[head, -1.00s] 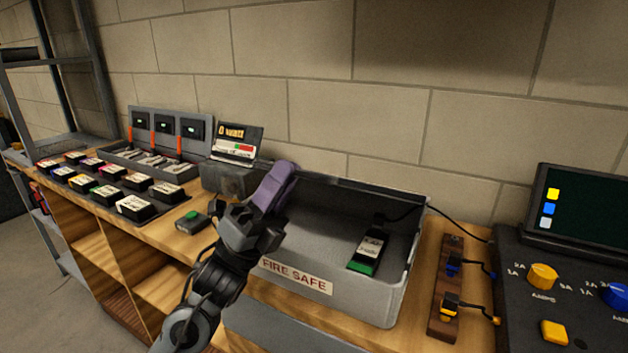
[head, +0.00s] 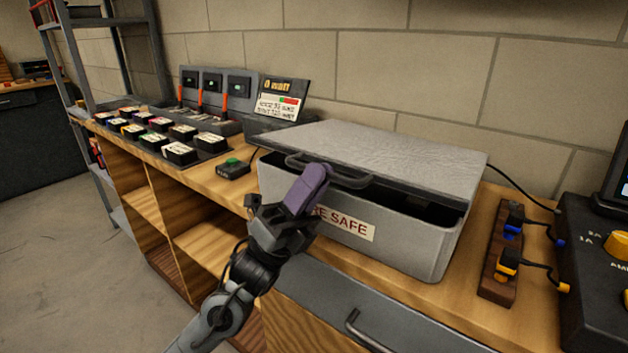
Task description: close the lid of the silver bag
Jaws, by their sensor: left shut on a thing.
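The silver bag (head: 420,245) is a grey box-like case with a partly covered "FIRE SAFE" label on its front. It stands on the wooden bench. Its lid (head: 410,160) lies over the top, tilted, with a dark gap along the front and right. A dark handle (head: 350,182) sits on the lid's front edge. My left gripper (head: 314,180), with purple fingers, is shut on the handle at the front of the bag; the fingers hide part of the handle and label. The inside is mostly hidden. My right gripper is not in view.
A wooden strip with blue and yellow plugs (head: 502,255) and a dark console (head: 600,275) stand to the right. A small dark box with a green button (head: 233,168) and several labelled packs (head: 180,152) lie to the left. A drawer handle (head: 368,330) juts out below.

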